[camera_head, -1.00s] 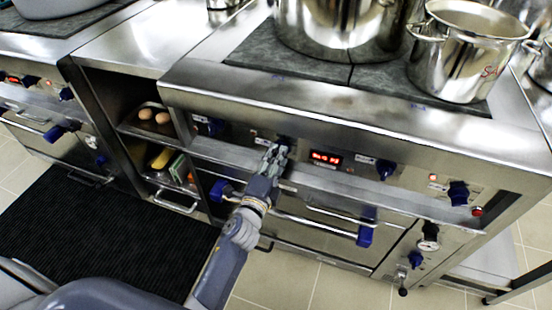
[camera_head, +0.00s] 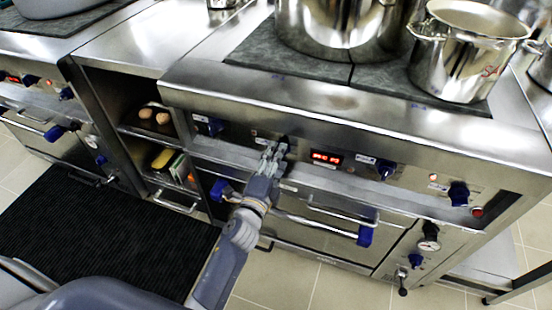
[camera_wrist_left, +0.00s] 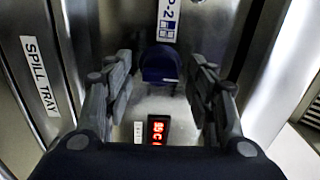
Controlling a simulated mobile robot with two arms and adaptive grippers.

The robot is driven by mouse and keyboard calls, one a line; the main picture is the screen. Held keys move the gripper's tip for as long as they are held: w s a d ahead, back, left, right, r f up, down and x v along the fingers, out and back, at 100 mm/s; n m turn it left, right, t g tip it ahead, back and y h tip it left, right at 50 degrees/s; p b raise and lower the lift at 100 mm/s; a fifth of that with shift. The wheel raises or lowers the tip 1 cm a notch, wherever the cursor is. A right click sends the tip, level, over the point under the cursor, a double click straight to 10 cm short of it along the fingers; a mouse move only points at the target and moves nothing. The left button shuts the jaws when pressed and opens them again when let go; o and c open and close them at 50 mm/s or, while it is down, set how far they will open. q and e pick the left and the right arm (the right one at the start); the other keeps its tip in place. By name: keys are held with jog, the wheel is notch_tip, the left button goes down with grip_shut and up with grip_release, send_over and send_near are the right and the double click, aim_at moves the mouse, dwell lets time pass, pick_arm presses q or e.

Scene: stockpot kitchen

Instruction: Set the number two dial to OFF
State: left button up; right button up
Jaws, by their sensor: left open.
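The number two dial (camera_wrist_left: 161,64) is a dark blue knob under a label marked P-2 (camera_wrist_left: 168,20) in the left wrist view. My left gripper (camera_wrist_left: 161,78) is open, with one finger on each side of the dial. A gap shows between each finger and the knob, and I cannot tell whether the tips reach past its face. In the head view my left gripper (camera_head: 274,152) is at the stove's front panel and mostly hides this dial. The dial's pointer setting is not readable. My right gripper is not in view.
A red display (camera_head: 326,157) sits right of the gripper. Other blue dials are at its left (camera_head: 213,126) and right (camera_head: 385,169). An oven handle (camera_head: 310,227) runs below. Pots (camera_head: 463,55) stand on the stove top. A shelf (camera_head: 160,160) holding food is at the left.

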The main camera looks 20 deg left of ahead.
pick_arm(q)
jog(key=s, duration=0.7)
jog(key=shift+s+a, duration=0.15)
jog(key=shift+s, duration=0.05)
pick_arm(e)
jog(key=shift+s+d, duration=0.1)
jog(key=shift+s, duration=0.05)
pick_arm(q)
jog(key=shift+f, duration=0.1)
